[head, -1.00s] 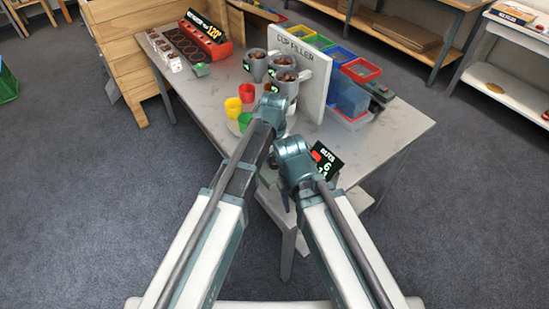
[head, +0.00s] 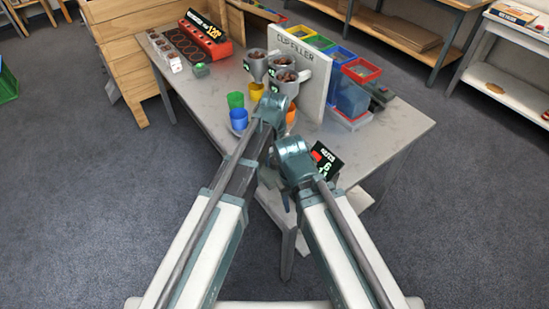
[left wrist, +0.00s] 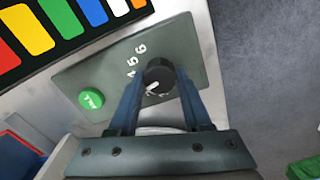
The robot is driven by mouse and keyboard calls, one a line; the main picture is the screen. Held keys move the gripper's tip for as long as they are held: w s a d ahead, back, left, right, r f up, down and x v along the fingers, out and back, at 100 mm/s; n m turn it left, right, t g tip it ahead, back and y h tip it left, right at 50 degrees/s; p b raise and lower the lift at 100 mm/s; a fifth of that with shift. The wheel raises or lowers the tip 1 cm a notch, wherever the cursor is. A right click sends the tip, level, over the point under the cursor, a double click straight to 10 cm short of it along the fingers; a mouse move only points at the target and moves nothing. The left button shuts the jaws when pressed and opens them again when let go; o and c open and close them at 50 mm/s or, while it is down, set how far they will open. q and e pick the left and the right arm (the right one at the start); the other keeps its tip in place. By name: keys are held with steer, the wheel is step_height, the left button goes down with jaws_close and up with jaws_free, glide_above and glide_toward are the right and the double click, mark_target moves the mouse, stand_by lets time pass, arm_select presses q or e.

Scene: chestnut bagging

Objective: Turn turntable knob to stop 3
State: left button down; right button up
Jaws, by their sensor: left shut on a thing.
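In the left wrist view the round black knob (left wrist: 159,76) stands on a dark green panel (left wrist: 188,50). My left gripper (left wrist: 160,88) has one finger on each side of the knob and is shut on it. The knob's white mark points to the lower left, towards a finger. In the head view green (head: 235,100), blue (head: 239,118), yellow (head: 256,92) and orange (head: 291,114) cups stand around my left wrist, on a partly hidden pale turntable. My right gripper's jaws are hidden behind its wrist.
A green button (left wrist: 91,98) sits on the same panel. The white cup filler board (head: 318,80) stands behind the grey hoppers (head: 284,80). Coloured bins (head: 361,71) stand to its right. A red tray (head: 205,42) is at the back left. The table's right side (head: 405,122) is clear.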

mark_target(274, 160)
stand_by(0.4)
arm_select(q)
steer(key=shift+c, duration=1.7)
jaws_free()
arm_select(e)
steer(key=shift+r, duration=0.1)
arm_select(q)
step_height(274, 160, up, 14)
steer(key=p, duration=1.3)
steer(key=shift+p, duration=0.4)
arm_select(e)
step_height(274, 160, up, 14)
steer(key=shift+f, duration=0.2)
arm_select(q)
steer(key=shift+f, duration=0.1)
steer(key=shift+a, duration=0.1)
